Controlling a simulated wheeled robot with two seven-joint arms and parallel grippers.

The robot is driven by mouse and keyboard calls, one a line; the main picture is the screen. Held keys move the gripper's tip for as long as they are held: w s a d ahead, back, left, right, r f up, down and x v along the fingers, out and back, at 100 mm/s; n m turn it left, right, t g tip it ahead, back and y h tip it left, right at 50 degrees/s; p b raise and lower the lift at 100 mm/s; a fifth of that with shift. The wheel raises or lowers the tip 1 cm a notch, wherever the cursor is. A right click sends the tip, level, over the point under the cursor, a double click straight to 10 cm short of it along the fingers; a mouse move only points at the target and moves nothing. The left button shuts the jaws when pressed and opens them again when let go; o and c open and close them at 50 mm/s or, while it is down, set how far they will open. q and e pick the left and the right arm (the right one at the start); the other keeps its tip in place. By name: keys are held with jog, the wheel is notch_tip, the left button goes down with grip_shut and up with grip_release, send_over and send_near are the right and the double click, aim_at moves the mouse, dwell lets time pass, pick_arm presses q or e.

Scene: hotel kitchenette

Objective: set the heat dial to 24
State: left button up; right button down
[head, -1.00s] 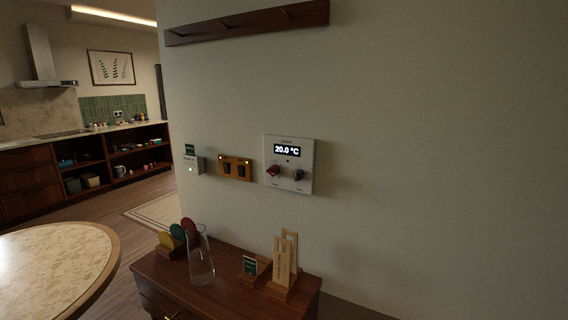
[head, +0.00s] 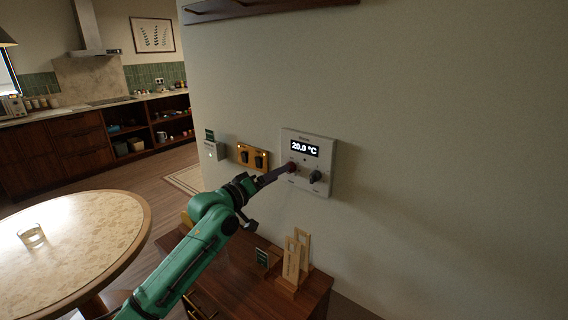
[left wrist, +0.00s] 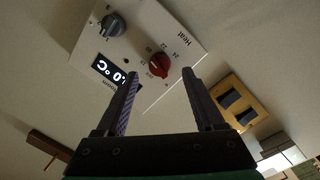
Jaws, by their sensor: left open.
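The white wall thermostat (head: 329,147) carries a display (head: 305,148) reading 20.0 °C, a red dial (head: 292,167) at lower left and a dark knob (head: 315,176) at lower right. In the left wrist view the panel appears rotated; the red dial (left wrist: 160,64) has "Heat" and numbers including 20, 22 and 24 beside it. My left gripper (head: 285,171) reaches up to the red dial from the left. In the left wrist view it is open (left wrist: 161,74), with the dial appearing between its fingertips; contact cannot be told. My right gripper is not in view.
A wooden switch plate (head: 252,157) and a small grey box (head: 215,151) are on the wall left of the thermostat. A wooden cabinet (head: 262,292) below holds a wooden stand (head: 292,262). A round table (head: 75,235) with a glass (head: 32,235) stands left.

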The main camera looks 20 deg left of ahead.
pick_arm(q)
jog(key=x, duration=0.3)
jog(key=shift+r, duration=0.1)
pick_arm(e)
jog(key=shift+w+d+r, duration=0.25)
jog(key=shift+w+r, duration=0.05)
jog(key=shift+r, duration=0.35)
pick_arm(q)
jog(key=shift+w, duration=0.1)
grip_shut()
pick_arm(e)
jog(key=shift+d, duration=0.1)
